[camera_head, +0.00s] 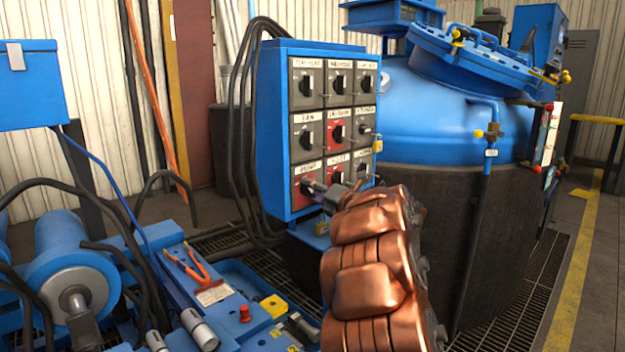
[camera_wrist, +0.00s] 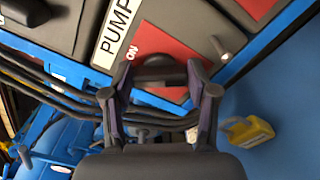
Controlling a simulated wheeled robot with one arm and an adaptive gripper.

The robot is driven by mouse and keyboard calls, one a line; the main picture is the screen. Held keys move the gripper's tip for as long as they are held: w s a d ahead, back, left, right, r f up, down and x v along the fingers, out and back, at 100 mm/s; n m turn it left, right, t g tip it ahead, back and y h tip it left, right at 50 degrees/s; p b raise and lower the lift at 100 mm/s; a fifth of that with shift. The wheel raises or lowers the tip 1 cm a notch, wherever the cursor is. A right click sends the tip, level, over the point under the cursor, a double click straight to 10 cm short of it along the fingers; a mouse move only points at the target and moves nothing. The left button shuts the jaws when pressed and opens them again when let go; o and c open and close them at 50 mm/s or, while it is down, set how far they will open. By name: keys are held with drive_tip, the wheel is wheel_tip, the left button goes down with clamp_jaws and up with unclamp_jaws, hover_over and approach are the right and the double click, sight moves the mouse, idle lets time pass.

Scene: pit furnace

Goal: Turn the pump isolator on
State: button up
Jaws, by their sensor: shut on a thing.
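The pump isolator (camera_head: 301,174) is the bottom-left switch on the blue panel, with a red plate under a label reading PUMP. In the wrist view its red plate (camera_wrist: 185,48) carries an ON mark close to the left finger. My gripper (camera_head: 318,190) is at this switch, with the copper-coloured arm reaching in from the lower right. In the wrist view my gripper (camera_wrist: 160,78) has one finger on each side of the dark knob (camera_wrist: 157,70) and is shut on it. The fingers hide part of the knob, and its exact setting is unclear.
The blue panel (camera_head: 268,120) bears several other labelled rotary switches close above and right of the pump isolator. A yellow padlock (camera_wrist: 247,132) hangs beside it in the wrist view. Black cables (camera_head: 237,130) run down the panel's left side. A large blue vessel (camera_head: 425,110) stands behind.

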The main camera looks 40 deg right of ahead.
drive_tip(key=shift+m+p, duration=3.4)
drive_tip(key=shift+p, duration=0.2)
drive_tip(key=shift+f, duration=0.1)
drive_tip(key=o, duration=1.2)
drive_tip(key=shift+c, duration=0.2)
drive_tip(key=shift+s, duration=0.1)
drive_tip(key=s, duration=1.1)
drive_tip(key=shift+s, duration=0.4)
